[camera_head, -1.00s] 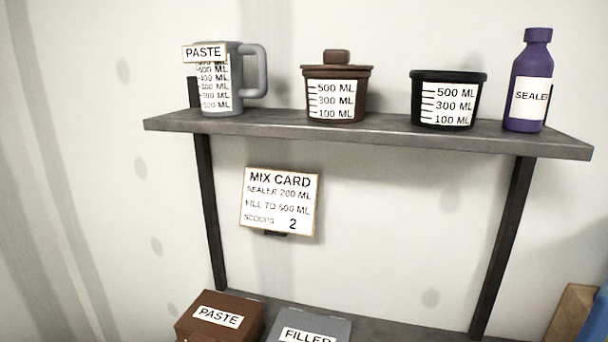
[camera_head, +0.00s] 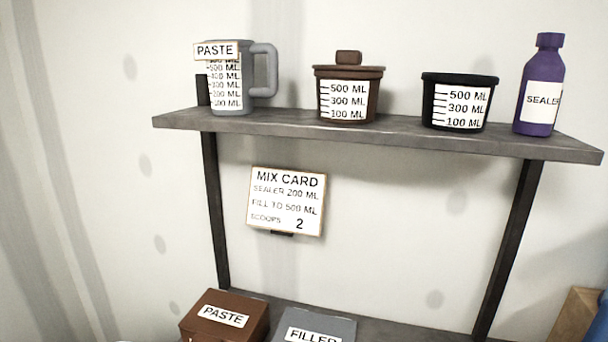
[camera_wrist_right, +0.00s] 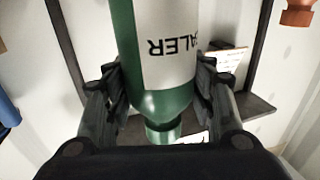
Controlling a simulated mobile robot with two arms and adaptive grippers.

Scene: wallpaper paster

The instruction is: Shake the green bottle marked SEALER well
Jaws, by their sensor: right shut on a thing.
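A green bottle (camera_wrist_right: 162,104) with a white label fills the middle of the right wrist view. The label's visible letters read "ALER" and appear upside down; the narrow green cap end points to the bottom of that picture. My right gripper (camera_wrist_right: 160,85) is shut on the bottle, one finger on each side of its body. The bottle's other end runs out of the frame. Neither the green bottle nor my grippers show in the head view, and my left gripper is in neither view.
The upper shelf (camera_head: 390,134) holds a grey PASTE jug (camera_head: 232,88), a brown lidded pot (camera_head: 347,88), a black tub (camera_head: 458,82) and a purple SEALER bottle (camera_head: 540,85). A mix card (camera_head: 286,201) hangs below. PASTE (camera_head: 225,312) and FILLER (camera_head: 313,325) boxes stand lower.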

